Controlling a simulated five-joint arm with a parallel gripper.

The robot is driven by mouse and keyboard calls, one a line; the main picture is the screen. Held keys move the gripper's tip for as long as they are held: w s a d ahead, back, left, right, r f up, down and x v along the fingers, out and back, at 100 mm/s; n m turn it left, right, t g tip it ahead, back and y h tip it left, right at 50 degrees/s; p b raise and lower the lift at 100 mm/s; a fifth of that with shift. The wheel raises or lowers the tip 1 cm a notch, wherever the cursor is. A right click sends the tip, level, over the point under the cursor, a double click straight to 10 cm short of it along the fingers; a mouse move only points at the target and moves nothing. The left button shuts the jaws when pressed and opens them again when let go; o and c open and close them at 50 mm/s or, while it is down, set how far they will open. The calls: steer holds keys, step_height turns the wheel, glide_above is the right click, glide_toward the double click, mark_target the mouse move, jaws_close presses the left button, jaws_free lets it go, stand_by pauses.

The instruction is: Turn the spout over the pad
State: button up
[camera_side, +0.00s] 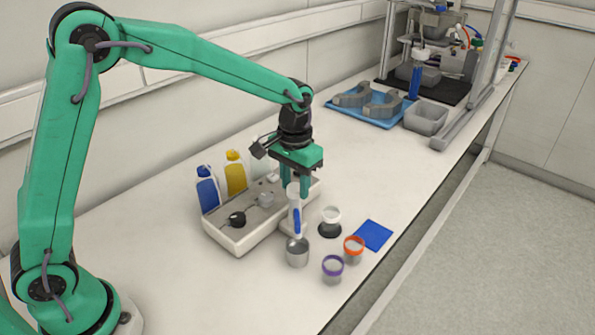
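A flat blue pad (373,234) lies on the bench at the right of the small vessels. My gripper (298,188) points down above the right end of a pale tray, its green fingers close to the top of a white upright piece with a blue stripe (296,219). This piece may be the spout, but I cannot tell for sure. It stands just behind a grey metal cup (297,252), to the left of the pad. Whether my fingers touch or hold it is unclear, as it partly hides them.
The pale tray (236,240) holds small parts, with blue (207,190) and yellow (235,174) bottles behind it. An orange-rimmed jar (353,249), a purple-rimmed jar (332,269) and a white-topped dark item (330,222) stand near the pad.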

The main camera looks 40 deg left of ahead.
jaws_close()
steer(key=shift+n, duration=0.4)
steer(key=n, duration=1.7)
stand_by(0.3)
steer(key=shift+r, duration=0.1)
